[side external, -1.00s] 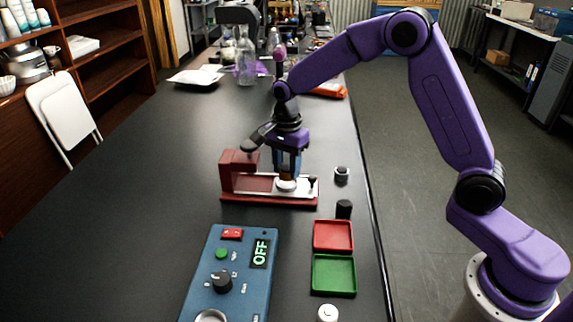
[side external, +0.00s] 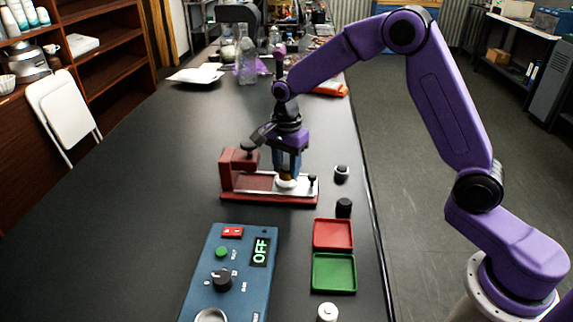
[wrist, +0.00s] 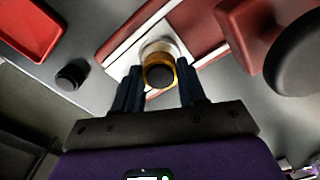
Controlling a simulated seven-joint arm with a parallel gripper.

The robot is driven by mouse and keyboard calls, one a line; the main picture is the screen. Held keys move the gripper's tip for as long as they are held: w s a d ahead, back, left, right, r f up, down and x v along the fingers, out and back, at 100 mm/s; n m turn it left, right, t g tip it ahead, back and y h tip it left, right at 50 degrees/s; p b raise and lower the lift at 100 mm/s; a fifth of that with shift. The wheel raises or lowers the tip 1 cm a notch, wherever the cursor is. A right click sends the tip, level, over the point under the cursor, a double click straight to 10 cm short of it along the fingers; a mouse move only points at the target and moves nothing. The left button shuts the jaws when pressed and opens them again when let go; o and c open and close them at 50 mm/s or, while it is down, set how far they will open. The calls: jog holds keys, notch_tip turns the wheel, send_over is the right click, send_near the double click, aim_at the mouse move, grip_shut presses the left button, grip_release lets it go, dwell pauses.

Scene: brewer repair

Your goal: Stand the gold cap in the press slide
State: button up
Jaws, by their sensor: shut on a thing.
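The gold cap (wrist: 160,72) shows in the wrist view as a gold ring with a dark centre, between my two fingers. My gripper (side external: 287,173) is shut on it and points down over the press. In the side view the cap is a small tan band (side external: 285,177) at the fingertips, mostly hidden. The press slide (side external: 257,189) is a pale strip along the red press (side external: 227,172). A pale round part (wrist: 158,47) shows directly beyond the cap, on the slide. I cannot tell whether the cap touches it.
Right of the press are a small dark-and-silver part (side external: 342,172) and a black cylinder (side external: 344,208). Red (side external: 333,248) and green (side external: 353,273) trays and a blue control box reading OFF (side external: 228,262) lie in front.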

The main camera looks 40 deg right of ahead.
jog(key=shift+f, duration=0.95)
dwell(1.4)
jog(key=o, duration=1.6)
jog(key=shift+r, duration=0.1)
jog(key=shift+r, duration=4)
jog(key=s+r+n, duration=0.2)
jog(key=s+n, duration=1.7)
jog(key=s, duration=0.6)
jog(key=s+d+n, duration=0.1)
jog(key=s+n, duration=0.1)
jog(key=s, duration=0.1)
jog(key=s+d+f+n, duration=0.1)
jog(key=s+n, duration=0.2)
jog(key=s, duration=0.1)
jog(key=s+d+n, duration=0.2)
jog(key=s+n, duration=0.1)
jog(key=shift+s+f, duration=0.15)
jog(key=shift+f, duration=0.05)
